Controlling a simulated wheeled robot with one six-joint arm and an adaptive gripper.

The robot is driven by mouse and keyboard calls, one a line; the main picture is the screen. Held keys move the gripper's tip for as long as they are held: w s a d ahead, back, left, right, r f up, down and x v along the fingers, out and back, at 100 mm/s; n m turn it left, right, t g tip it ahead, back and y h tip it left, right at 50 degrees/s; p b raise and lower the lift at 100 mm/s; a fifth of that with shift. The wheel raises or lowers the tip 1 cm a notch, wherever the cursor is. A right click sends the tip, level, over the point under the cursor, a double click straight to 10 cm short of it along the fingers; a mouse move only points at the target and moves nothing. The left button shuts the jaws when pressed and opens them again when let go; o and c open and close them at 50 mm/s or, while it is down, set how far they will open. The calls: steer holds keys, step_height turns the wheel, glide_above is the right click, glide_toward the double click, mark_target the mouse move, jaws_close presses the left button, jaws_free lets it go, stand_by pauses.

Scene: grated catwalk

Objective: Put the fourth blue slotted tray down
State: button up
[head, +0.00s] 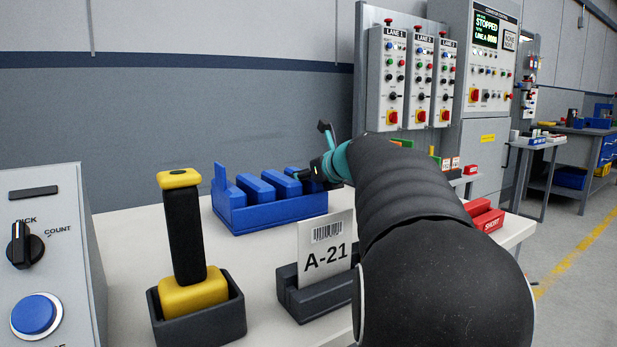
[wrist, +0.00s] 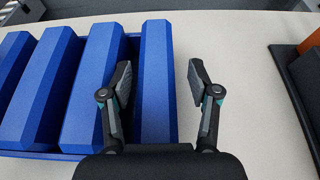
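Several blue blocks stand side by side in a blue open-topped holder (head: 275,212) on the pale table. In the wrist view they form a row, and the rightmost, the fourth blue slotted tray (wrist: 156,110), lies between my fingers. No slots can be made out on it. My gripper (wrist: 160,75) is open, with one finger in the gap left of this block and the other to its right over bare table. Clear space shows between the right finger and the block. In the head view my gripper (head: 318,168) is at the holder's right end, partly hidden by my arm.
A black-and-yellow handled tool (head: 185,235) stands in a dark cradle in front of the holder. An A-21 card (head: 325,250) stands in a dark base. A grey control box (head: 50,260) is at left. Red boxes (head: 484,214) are at right, beyond my arm.

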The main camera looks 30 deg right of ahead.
steer(key=v, duration=1.2)
steer(key=shift+r, duration=0.1)
